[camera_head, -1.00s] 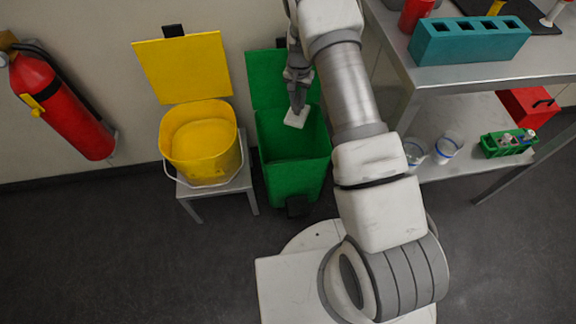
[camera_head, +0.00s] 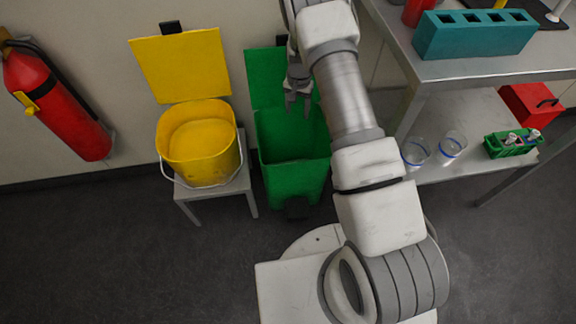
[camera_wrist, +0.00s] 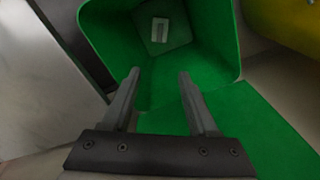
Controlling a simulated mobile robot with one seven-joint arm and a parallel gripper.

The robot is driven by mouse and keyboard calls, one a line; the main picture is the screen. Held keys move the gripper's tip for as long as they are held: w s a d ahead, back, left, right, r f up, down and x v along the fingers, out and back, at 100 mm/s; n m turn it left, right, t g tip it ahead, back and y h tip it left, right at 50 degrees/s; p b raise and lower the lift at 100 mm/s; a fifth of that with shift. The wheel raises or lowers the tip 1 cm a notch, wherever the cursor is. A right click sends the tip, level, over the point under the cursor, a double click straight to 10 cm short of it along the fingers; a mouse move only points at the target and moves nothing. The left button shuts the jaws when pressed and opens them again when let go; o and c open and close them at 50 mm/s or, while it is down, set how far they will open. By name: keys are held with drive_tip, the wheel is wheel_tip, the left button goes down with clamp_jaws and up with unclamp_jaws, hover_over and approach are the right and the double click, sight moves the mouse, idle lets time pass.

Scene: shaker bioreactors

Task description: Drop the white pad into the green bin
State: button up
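The green bin (camera_head: 297,180) stands on the floor with its lid up against the wall. In the wrist view I look down into the green bin (camera_wrist: 215,40), and the white pad (camera_wrist: 160,30) lies on its bottom. The pad is hidden in the head view. My gripper (camera_head: 297,108) is above the bin's opening, fingers pointing down. In the wrist view my gripper (camera_wrist: 158,74) has its two fingers apart with nothing between them.
A yellow bin (camera_head: 203,145) with its lid up sits on a small stand (camera_head: 222,187) to the left. A fire extinguisher (camera_head: 55,100) hangs on the wall. A metal shelf table (camera_head: 480,70) at right carries a teal rack (camera_head: 472,38), beakers and a green rack (camera_head: 512,143).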

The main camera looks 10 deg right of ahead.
wheel_tip(320, 180, up, 18)
drive_tip(key=p, duration=0.5)
drive_tip(key=shift+f, duration=0.25)
